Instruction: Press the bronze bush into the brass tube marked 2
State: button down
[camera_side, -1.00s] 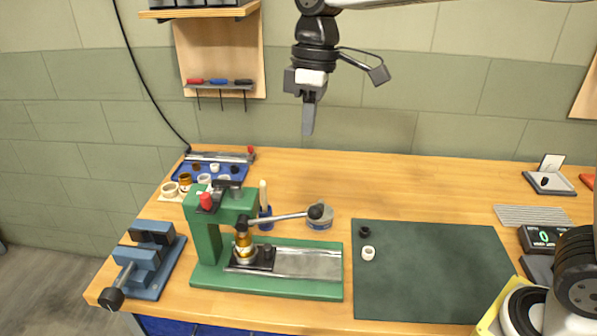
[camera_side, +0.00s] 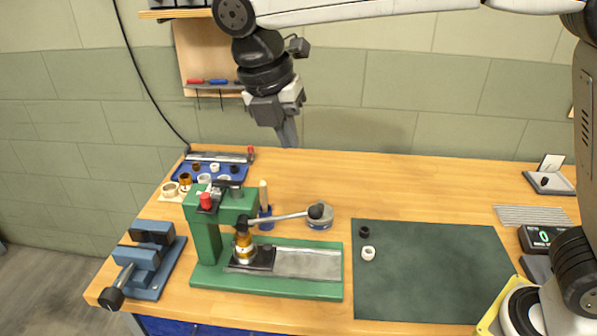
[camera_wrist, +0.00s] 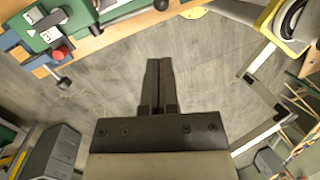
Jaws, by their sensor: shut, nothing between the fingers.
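A golden brass-coloured piece (camera_side: 243,246) stands upright under the ram of the green press (camera_side: 208,240), on a dark plate. I cannot read a number on it, nor tell whether a bush sits in it. Another amber tube (camera_side: 185,179) stands at the back left between paler rings. A small brown bush (camera_side: 196,167) lies in the blue tray (camera_side: 182,176). My gripper (camera_side: 289,141) is shut and empty, high above the bench behind the press. In the wrist view its fingers (camera_wrist: 159,63) are together over the floor.
The press lever (camera_side: 290,216) reaches right, ending in a black knob. A blue vise (camera_side: 147,262) stands left. A round tin (camera_side: 319,217) is behind the press. The green mat (camera_side: 430,270) holds a black ring and a white ring (camera_side: 368,253). The bench behind the mat is clear.

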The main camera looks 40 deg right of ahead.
aim_at(315, 208)
jog(key=shift+s+a+r+n+h, duration=0.15)
jog(key=shift+a+n, duration=0.1)
jog(key=shift+n, duration=0.4)
jog(key=shift+a+n+h, duration=0.15)
jog(key=shift+a+n, duration=0.05)
jog(key=shift+n, duration=0.45)
jog(key=x, duration=1.4)
jog(key=shift+x, duration=1)
jog(key=shift+r, duration=0.15)
jog(key=s+v, duration=0.1)
jog(key=v, duration=1.3)
jog(key=shift+w+r, duration=0.15)
jog(key=shift+r, duration=0.3)
jog(key=shift+d, duration=0.1)
